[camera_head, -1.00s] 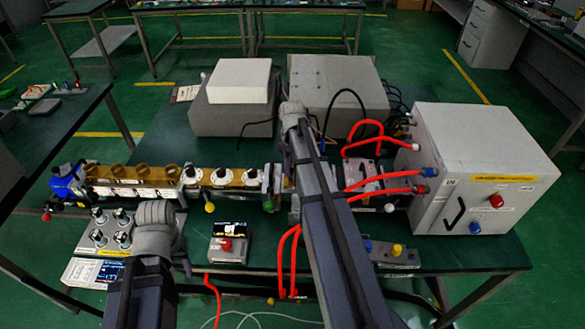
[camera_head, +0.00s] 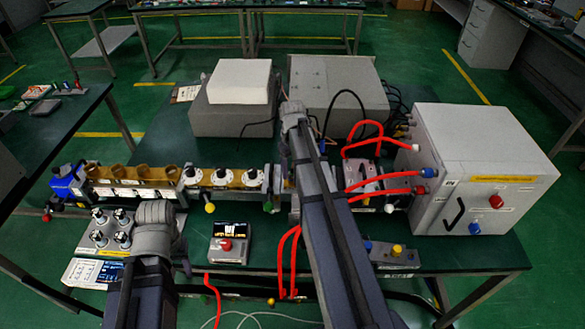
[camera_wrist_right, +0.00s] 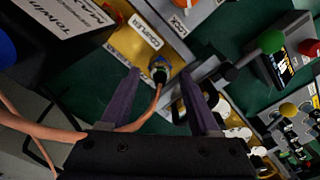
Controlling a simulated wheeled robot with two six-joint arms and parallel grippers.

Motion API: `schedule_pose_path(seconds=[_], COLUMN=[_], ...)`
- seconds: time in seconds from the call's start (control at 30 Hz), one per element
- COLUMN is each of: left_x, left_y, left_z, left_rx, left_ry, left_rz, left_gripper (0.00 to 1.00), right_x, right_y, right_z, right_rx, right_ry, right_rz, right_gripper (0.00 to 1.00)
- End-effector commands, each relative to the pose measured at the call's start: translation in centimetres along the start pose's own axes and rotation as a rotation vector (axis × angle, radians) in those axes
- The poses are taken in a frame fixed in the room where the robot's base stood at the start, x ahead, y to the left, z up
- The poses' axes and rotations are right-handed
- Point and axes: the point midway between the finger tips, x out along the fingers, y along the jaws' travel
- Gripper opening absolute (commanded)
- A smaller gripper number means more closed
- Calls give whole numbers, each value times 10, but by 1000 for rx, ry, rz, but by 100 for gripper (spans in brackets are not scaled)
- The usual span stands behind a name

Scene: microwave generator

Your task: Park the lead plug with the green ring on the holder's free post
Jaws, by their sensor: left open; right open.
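In the right wrist view a dark lead plug (camera_wrist_right: 159,74) on a salmon-red lead sits at a round metal socket on the yellow plate marked COUPLER. A faint greenish tint shows at its collar, but I cannot make out a clear ring. My right gripper (camera_wrist_right: 160,80) is open, with one purple finger on each side of the plug and lead, not closed on them. In the head view my right arm hides this gripper and the plug. My left gripper (camera_head: 183,263) is mostly hidden behind its own arm, low at the left. I cannot identify the holder's free post with certainty.
A white cabinet (camera_head: 470,165) with red leads stands at the right. A small display box (camera_head: 229,245) and a grey knob box (camera_head: 111,232) stand at the front left.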

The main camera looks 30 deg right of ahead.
Motion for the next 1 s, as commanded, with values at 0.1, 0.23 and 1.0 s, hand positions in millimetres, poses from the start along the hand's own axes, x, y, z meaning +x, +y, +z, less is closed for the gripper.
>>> schedule_pose_path(seconds=[0.1, 0.23, 1.0], left_x=[-11, -25, -75], left_y=[-1, -2, -7], left_z=[1, 2, 4], left_rx=[0, 0, 2], left_ry=[0, 0, 0], left_rz=[0, 0, 0], left_gripper=[50, 50, 50], right_x=[-11, -25, -75], right_y=[0, 0, 0], right_z=[0, 0, 0], right_rx=[0, 0, 0], right_ry=[0, 0, 0], right_rz=[0, 0, 0], right_gripper=[62, 62, 62])
